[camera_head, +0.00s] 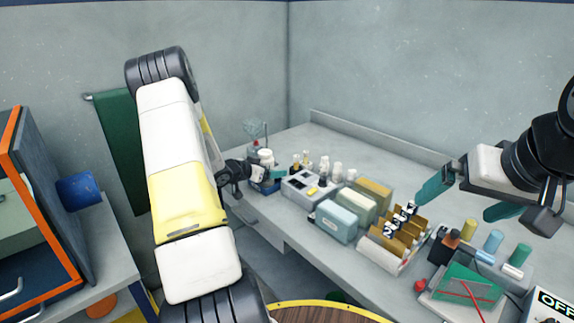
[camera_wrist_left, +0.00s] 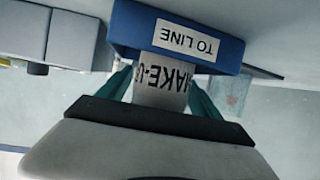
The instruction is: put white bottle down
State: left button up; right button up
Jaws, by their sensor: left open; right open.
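The white bottle (camera_wrist_left: 160,92), with a "MAKE-U" label shown upside down, is between my left gripper's teal fingers (camera_wrist_left: 158,95) in the left wrist view. The fingers are open, one on each side of it; I cannot tell whether they touch it. The bottle is at a blue tray (camera_wrist_left: 190,35) marked "TO LINE". In the head view, the bottle's white top (camera_head: 265,154) shows above the blue tray (camera_head: 266,186), beside my left gripper (camera_head: 268,172), which is partly hidden by my arm. My right gripper (camera_head: 468,198) is open and empty above the bench's right side.
A grey rack with white-capped bottles (camera_head: 313,184) stands right of the blue tray. Pale boxes (camera_head: 340,219), a divided card rack (camera_head: 398,243) and coloured cylinders (camera_head: 492,243) fill the bench further right. An orange-edged cabinet (camera_head: 45,220) stands at left.

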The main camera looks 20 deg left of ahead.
pick_arm(q)
jog(key=shift+r, duration=0.15)
jog(key=v, duration=1.1)
jog(key=s+d+r+n+g+y, duration=0.1)
jog(key=d+r+y, duration=0.1)
jog(key=r, duration=0.4)
jog(key=s+d+r+n+y, duration=0.1)
jog(key=r+y, duration=0.2)
jog(key=r, duration=0.2)
jog(key=s+d+r+n+g+y, duration=0.1)
jog(key=s+d+r+y, duration=0.1)
jog(key=r, duration=0.4)
jog(key=s+d+r+g+h, duration=0.1)
jog(key=s+d+g+h, duration=0.1)
jog(key=s+d, duration=0.6)
jog(key=s+d+r+n+g+h, duration=0.1)
jog(key=s+d+g+h, duration=0.1)
jog(key=s+d, duration=0.7)
jog(key=s, duration=0.6)
jog(key=shift+s+d, duration=0.3)
